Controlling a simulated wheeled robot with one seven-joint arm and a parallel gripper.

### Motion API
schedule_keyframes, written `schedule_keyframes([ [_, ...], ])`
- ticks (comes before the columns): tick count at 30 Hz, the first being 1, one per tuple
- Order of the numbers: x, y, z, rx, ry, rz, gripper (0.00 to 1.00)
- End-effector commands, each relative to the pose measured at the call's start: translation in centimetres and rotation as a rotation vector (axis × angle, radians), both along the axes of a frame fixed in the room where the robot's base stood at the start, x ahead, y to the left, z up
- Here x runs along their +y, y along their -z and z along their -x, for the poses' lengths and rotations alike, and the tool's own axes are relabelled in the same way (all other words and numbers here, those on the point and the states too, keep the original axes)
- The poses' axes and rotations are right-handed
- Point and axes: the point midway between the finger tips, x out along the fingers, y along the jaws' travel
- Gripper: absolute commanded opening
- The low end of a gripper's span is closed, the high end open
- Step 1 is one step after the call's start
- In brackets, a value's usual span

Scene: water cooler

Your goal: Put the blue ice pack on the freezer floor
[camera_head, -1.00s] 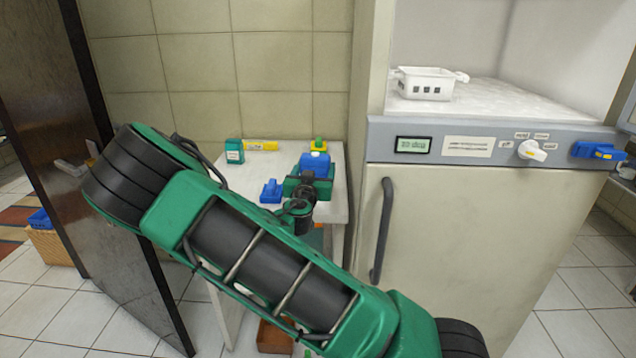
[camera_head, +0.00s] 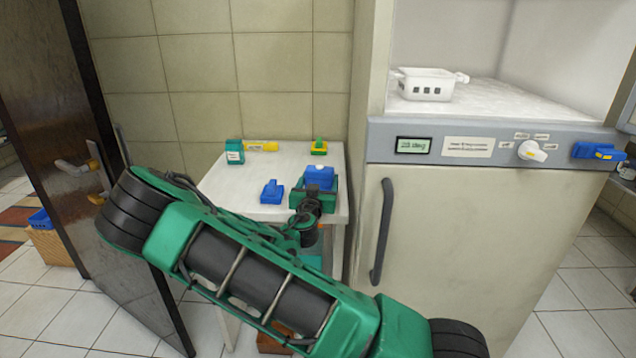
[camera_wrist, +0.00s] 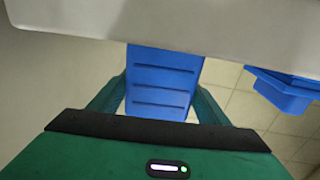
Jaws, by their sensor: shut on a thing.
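The blue ice pack (camera_head: 320,173) is gripped between the green jaws of my gripper (camera_head: 314,192). It stands at the right end of the small white side table (camera_head: 225,188); I cannot tell whether it touches the table. In the wrist view the ice pack (camera_wrist: 163,82) shows as a ribbed blue slab between both fingers. The freezer floor (camera_head: 480,103) is the white frosted surface inside the open upper compartment at the right. My gripper is left of and below it.
A white basket (camera_head: 427,85) stands on the freezer floor's left side. A blue block with a knob (camera_head: 272,192), a teal box (camera_head: 234,152), a yellow tube (camera_head: 262,146) and a green-yellow item (camera_head: 319,147) are on the side table. The lower cabinet door (camera_head: 480,230) is shut.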

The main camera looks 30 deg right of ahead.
Motion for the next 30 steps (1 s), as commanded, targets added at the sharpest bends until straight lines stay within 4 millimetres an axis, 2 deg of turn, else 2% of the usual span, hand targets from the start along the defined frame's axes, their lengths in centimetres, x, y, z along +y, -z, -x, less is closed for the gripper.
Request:
schedule_keyframes([
  [3,0.0,0.3,0.0,0.001,0.0,0.002,0.36],
  [4,-0.1,0.3,0.0,0.001,0.001,0.0,0.77],
  [6,-0.1,0.3,0.0,0.001,0.002,0.0,0.89],
  [19,0.1,0.3,0.2,0.001,0.0,0.002,0.89],
  [30,4.7,-0.2,5.2,0.004,0.0,0.0,0.89],
])
